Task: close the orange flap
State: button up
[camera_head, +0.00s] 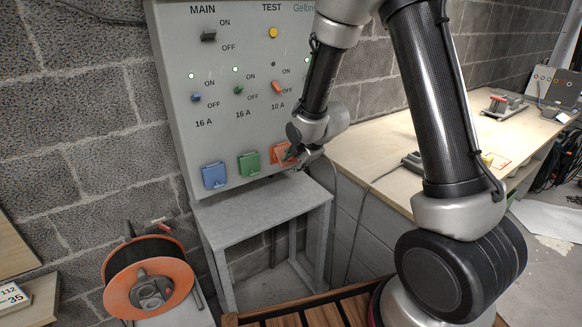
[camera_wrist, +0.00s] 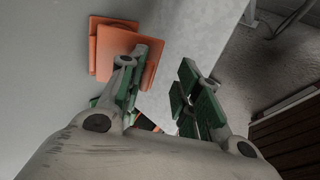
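The orange flap (camera_head: 280,153) is on the socket at the right end of the row on the grey panel (camera_head: 215,135). My gripper partly hides it in the head view. In the wrist view the orange flap (camera_wrist: 115,50) stands out from its orange back plate (camera_wrist: 98,24), with a gap, so it looks open. My gripper (camera_head: 296,156) is at the flap's right side. In the wrist view my gripper (camera_wrist: 162,85) has its green-padded fingers apart with nothing between them. The left finger overlaps the flap's edge; I cannot tell whether they touch.
A blue flap (camera_head: 214,175) and a green flap (camera_head: 249,163) sit left of the orange one. A grey stand (camera_head: 260,203) is below the panel. An orange cable reel (camera_head: 150,285) stands lower left, and a wooden worktop (camera_head: 390,150) is to the right.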

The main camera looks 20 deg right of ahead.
jog(key=v, duration=0.8)
jog(key=shift+f, duration=0.1)
